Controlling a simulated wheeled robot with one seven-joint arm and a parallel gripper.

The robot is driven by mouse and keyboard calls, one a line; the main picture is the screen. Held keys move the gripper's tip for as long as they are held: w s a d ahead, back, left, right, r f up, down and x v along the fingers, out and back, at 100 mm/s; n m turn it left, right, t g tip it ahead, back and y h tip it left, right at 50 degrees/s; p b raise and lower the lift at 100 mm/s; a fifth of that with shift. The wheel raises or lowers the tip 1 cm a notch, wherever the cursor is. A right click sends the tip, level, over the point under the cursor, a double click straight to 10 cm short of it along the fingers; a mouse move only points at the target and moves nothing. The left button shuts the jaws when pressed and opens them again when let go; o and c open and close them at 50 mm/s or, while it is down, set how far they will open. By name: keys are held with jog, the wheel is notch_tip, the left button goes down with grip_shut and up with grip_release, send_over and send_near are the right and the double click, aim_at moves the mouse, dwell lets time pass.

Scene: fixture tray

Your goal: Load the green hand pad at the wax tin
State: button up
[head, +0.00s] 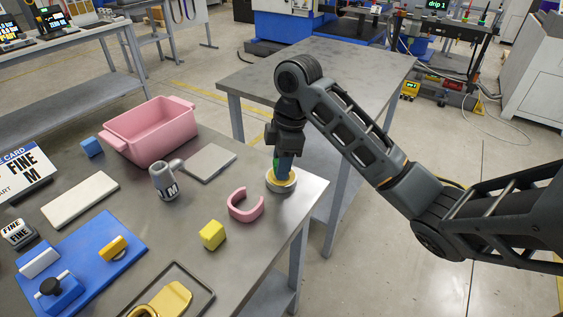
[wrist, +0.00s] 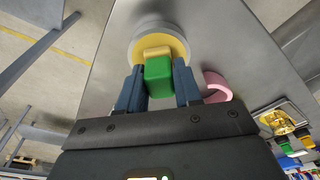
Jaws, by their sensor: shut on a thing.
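My gripper (head: 285,167) points straight down at the near right corner of the steel table. It is shut on the green hand pad (wrist: 158,69), which sits between its two fingers in the wrist view. A tan layer (wrist: 156,51) shows at the far end of the pad. The wax tin (head: 281,185) is a round, pale-rimmed tin with yellow wax inside. It stands directly under the gripper, and its rim (wrist: 135,38) shows around the pad in the wrist view. The pad is over or in the tin; I cannot tell whether it touches the wax.
A pink open ring (head: 245,206) lies just left of the tin, with a yellow block (head: 213,235) nearby. A grey canister marked M (head: 165,182), a grey plate (head: 210,162) and a pink bin (head: 151,133) stand farther back. A blue fixture board (head: 105,250) lies at lower left.

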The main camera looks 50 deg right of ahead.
notch_tip(320, 180, up, 5)
jog(key=p, duration=0.5)
jog(key=shift+r, duration=0.95)
dwell(0.3)
jog(key=shift+s, duration=0.1)
